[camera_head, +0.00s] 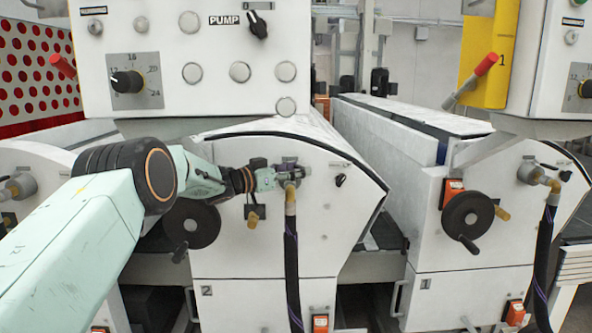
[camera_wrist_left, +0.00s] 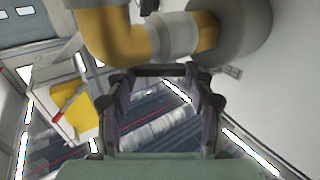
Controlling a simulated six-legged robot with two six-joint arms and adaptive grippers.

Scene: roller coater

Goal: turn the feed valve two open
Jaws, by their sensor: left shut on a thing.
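Feed valve two is on the front of the white machine marked 2 (camera_head: 215,265). Its yellow elbow (camera_head: 290,196) shows in the head view, with a dark hose hanging below. My left gripper (camera_head: 287,171) is at the fitting just above this elbow, shut on the valve's handle, which it mostly hides. In the left wrist view the yellow elbow (camera_wrist_left: 108,38) and grey fitting (camera_wrist_left: 180,33) fill the top. The gripper fingers (camera_wrist_left: 160,72) stand just below them, with a dark bar across their tips. How far the valve is turned cannot be told. My right gripper is not in view.
A black handwheel (camera_head: 191,224) is left of the valve. A black knob (camera_head: 341,180) is on its right. The control panel (camera_head: 190,55) overhangs above. Machine 1 (camera_head: 465,290) stands at the right with a similar valve elbow (camera_head: 553,186) and hose.

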